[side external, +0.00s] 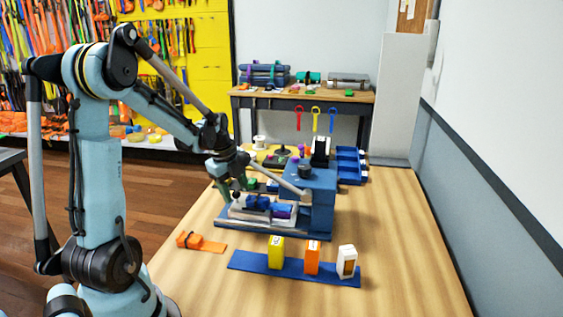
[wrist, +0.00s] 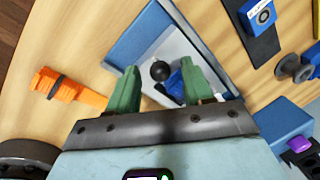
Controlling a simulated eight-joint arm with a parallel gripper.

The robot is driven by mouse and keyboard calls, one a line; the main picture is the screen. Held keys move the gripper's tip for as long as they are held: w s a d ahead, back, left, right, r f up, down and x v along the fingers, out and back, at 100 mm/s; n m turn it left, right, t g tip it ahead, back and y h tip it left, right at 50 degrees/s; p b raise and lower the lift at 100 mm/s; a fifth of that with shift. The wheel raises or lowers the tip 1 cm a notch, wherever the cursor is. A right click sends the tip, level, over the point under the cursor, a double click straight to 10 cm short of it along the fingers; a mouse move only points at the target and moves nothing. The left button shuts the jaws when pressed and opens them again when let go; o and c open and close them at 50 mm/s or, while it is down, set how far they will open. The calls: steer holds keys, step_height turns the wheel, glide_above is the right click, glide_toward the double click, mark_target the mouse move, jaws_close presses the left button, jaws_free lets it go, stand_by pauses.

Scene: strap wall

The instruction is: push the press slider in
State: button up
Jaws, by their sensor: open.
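The blue press (side external: 318,205) stands on the wooden table, with a flat base and a pale plate. On the plate lie blue parts that look like the slider (side external: 257,203), with a purple piece beside them. In the wrist view a round black knob (wrist: 160,70) and a blue block (wrist: 176,83) show over the pale plate (wrist: 186,52). My gripper (wrist: 160,86) is open, its green fingers apart on either side of the knob and block in that view. In the side view it is above the press's left end, partly hidden by my arm. I cannot tell whether it touches anything.
An orange strap (side external: 203,243) lies front left of the press. In front, a blue strip (side external: 290,270) carries yellow, orange and white blocks. Blue bins (side external: 350,165) stand behind. The table's front right is clear.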

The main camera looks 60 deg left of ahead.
mark_target(250, 196)
steer(key=shift+c, duration=0.3)
jaws_close()
steer(key=shift+w, duration=0.1)
steer(key=shift+w+d, duration=1.3)
steer(key=shift+d, duration=0.05)
steer(key=shift+o, duration=0.2)
jaws_free()
